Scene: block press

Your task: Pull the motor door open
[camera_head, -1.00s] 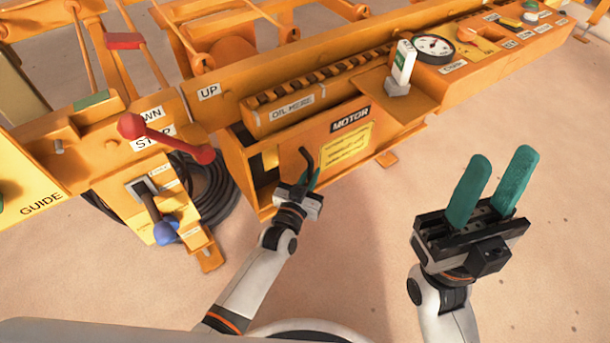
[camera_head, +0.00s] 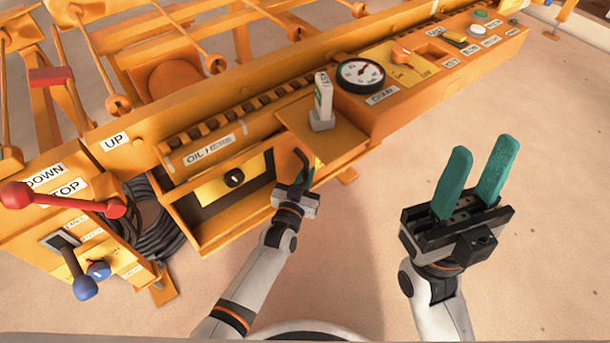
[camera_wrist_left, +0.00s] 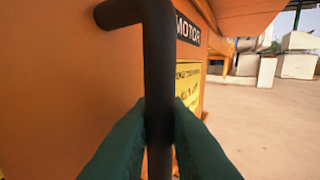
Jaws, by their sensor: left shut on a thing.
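The orange motor door (camera_wrist_left: 70,70) fills the left of the left wrist view, with a black MOTOR plate and a yellow label receding to the right. Its black bent handle (camera_wrist_left: 158,70) shows there and in the head view (camera_head: 301,158). My left gripper (camera_head: 304,181) is shut on the handle, a green finger on each side. In the head view the compartment is partly open, showing a dark inside and a yellow panel (camera_head: 225,188) with a black round part. The MOTOR plate is not visible in that view. My right gripper (camera_head: 482,155) is open and empty, over bare floor.
An orange shelf (camera_head: 335,143) with an upright white and green tag juts out above the handle. A red-knobbed lever (camera_head: 62,201) and a blue-knobbed lever (camera_head: 83,285) stand at left, near a black hose coil (camera_head: 155,228). The floor in front is free.

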